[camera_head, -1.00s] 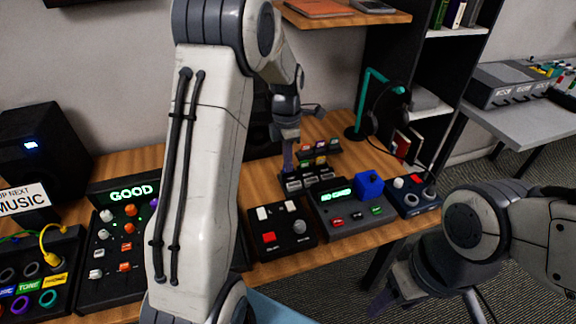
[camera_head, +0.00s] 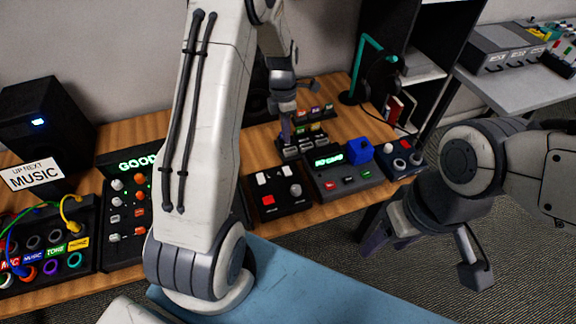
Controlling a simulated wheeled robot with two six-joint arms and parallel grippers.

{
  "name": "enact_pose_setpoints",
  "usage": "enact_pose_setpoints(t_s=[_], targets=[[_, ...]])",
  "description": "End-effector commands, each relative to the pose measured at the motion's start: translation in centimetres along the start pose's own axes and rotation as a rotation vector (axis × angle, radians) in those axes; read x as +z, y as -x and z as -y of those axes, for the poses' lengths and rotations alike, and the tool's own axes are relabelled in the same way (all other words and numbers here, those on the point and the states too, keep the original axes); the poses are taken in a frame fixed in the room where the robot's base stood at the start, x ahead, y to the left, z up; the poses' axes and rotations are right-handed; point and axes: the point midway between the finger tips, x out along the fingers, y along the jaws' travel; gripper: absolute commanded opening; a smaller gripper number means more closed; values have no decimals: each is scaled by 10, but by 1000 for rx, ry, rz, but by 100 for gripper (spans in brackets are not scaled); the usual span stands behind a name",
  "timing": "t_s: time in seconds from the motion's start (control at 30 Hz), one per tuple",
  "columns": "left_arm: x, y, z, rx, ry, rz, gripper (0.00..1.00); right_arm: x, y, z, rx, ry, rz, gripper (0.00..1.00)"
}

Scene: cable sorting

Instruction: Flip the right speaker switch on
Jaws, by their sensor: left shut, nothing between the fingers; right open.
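A black speaker (camera_head: 42,125) with a lit blue-white light stands at the far left. A dark box shape (camera_head: 258,95), possibly the right speaker, is mostly hidden behind my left arm, and I cannot make out a switch on it. My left gripper (camera_head: 286,132) is shut and empty, pointing down at the back of the desk. Its tip is in front of or just over a small stepped button panel (camera_head: 303,146); contact cannot be told. My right gripper (camera_head: 424,252) is open and empty, off the desk's front right edge.
Control boxes line the wooden desk (camera_head: 330,211): one with a red button (camera_head: 277,205), one with a blue cube (camera_head: 360,151). A teal headphone stand (camera_head: 366,70) stands at the back right. A "MUSIC" sign (camera_head: 35,173) and cable panel (camera_head: 45,240) are left.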

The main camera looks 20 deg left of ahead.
Motion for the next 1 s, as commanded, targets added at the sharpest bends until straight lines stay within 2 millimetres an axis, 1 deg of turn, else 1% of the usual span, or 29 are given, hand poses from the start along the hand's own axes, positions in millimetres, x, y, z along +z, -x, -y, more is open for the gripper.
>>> enact_pose_setpoints(t_s=[0.17, 0.27, 0.5, 0.7, 0.83, 1.0], targets=[[-1, -19, 2, -6, 0, -4, 0, 0, 4, 0, 0, 0, 0, 59], [-1, -38, 2, -7, 1, -4, 0, 0, 8, 1, 0, 0, 0, 59], [-1, -90, 2, -7, 0, -4, 0, -1, 18, 1, 0, 0, 0, 59], [0, -122, 1, -3, -1, -2, 0, -1, 25, 2, 0, 0, 0, 59], [0, -133, 1, -2, 0, -1, 0, -2, 28, 2, 0, 0, 0, 59], [0, -138, 0, 0, 0, 0, 0, -2, 28, 2, 0, -1, 0, 59]])
